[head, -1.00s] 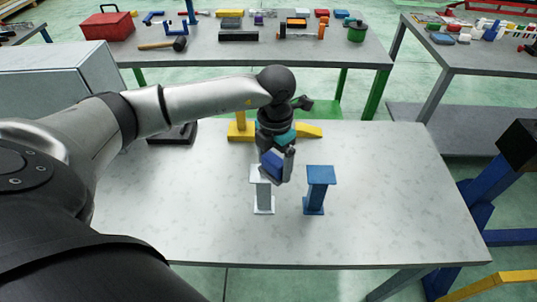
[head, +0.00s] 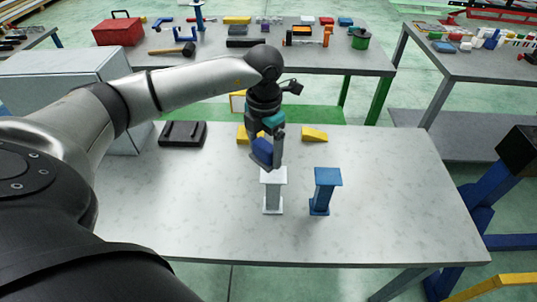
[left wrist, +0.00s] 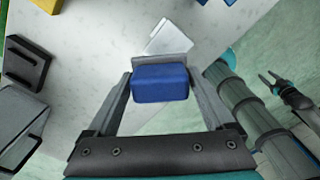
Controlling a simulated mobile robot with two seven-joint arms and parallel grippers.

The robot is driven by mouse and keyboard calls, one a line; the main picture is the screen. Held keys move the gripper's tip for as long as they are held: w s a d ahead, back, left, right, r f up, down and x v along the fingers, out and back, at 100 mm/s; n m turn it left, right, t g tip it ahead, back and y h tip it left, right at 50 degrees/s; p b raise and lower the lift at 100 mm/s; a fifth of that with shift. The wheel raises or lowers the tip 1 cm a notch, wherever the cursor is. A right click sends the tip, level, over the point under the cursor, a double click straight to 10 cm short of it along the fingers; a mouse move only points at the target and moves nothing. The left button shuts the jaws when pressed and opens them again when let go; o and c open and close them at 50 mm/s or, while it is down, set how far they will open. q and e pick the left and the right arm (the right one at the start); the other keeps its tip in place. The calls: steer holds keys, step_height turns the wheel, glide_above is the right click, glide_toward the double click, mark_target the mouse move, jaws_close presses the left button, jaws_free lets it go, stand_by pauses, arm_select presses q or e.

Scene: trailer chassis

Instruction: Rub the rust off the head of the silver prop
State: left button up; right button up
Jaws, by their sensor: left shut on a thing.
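The silver prop (head: 273,194) stands upright on the near table, its pale flat head (head: 274,175) on top. I can make out no rust on the part that shows. My left gripper (head: 270,154) is shut on a blue block (head: 262,152) just above and behind that head; I cannot tell if they touch. In the left wrist view the block (left wrist: 160,84) sits between the fingers, with the pale prop (left wrist: 168,38) just beyond it. A small dark two-pronged gripper, seemingly my right one (left wrist: 269,76), shows there with its prongs apart.
A blue prop (head: 322,190) stands close to the right of the silver one. Yellow wedges (head: 314,135) and a black tray-like piece (head: 183,134) lie at the table's back. A grey box (head: 70,85) is at the left. The table's front and right are clear.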

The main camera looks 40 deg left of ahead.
mark_target(265, 145)
arm_select(q)
steer(key=shift+r+p, duration=0.7)
steer(key=shift+r, duration=0.8)
arm_select(e)
steer(key=shift+s+d+r, duration=0.2)
steer(key=shift+d+r, duration=0.4)
steer(key=shift+r, duration=0.25)
